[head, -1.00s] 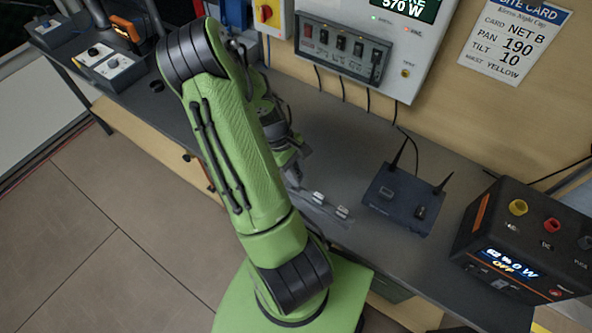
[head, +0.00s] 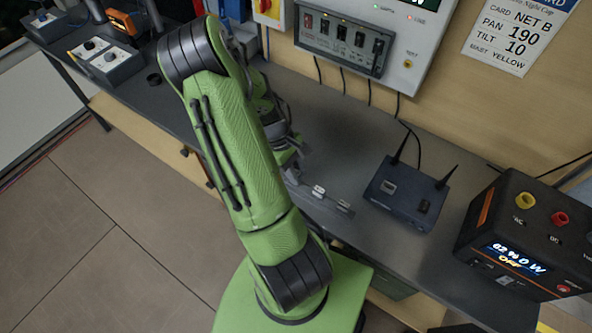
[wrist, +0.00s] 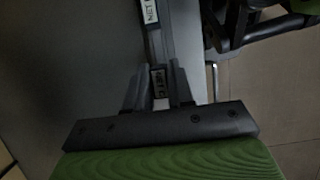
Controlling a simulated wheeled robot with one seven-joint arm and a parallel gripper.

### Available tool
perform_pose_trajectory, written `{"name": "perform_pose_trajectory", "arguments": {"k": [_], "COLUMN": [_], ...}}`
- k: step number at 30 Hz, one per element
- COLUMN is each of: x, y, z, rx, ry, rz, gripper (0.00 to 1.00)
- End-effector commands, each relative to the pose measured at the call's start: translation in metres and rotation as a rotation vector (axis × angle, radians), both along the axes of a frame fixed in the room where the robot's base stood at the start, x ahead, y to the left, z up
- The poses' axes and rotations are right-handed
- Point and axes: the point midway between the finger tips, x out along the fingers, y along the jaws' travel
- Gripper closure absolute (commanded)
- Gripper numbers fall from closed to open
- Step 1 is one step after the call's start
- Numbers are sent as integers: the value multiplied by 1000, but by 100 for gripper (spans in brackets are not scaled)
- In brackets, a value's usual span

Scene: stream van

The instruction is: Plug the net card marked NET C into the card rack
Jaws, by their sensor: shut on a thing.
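My gripper (wrist: 158,88) is shut on a small dark card with a light label reading NET C (wrist: 158,75), seen in the wrist view.
A dark blue box with two antennas (head: 408,193) stands right of the rail. A black power unit (head: 525,235) stands further right. A breaker panel (head: 343,40) and a sign reading NET B (head: 520,35) are on the wall. Bench between rail and wall is clear.

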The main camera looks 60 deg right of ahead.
Motion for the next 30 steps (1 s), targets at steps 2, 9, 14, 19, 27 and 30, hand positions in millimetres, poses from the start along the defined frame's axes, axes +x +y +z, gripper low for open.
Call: {"name": "perform_pose_trajectory", "arguments": {"k": [2,9,14,19,27,30], "x": [0,0,0,0,0,0], "y": [0,0,0,0,0,0], "z": [-3,-8,-12,-15,-21,-20], "rx": [0,0,0,0,0,0], "ry": [0,0,0,0,0,0], "rz": [0,0,0,0,0,0], "gripper": [100,100,100,100,100,62]}}
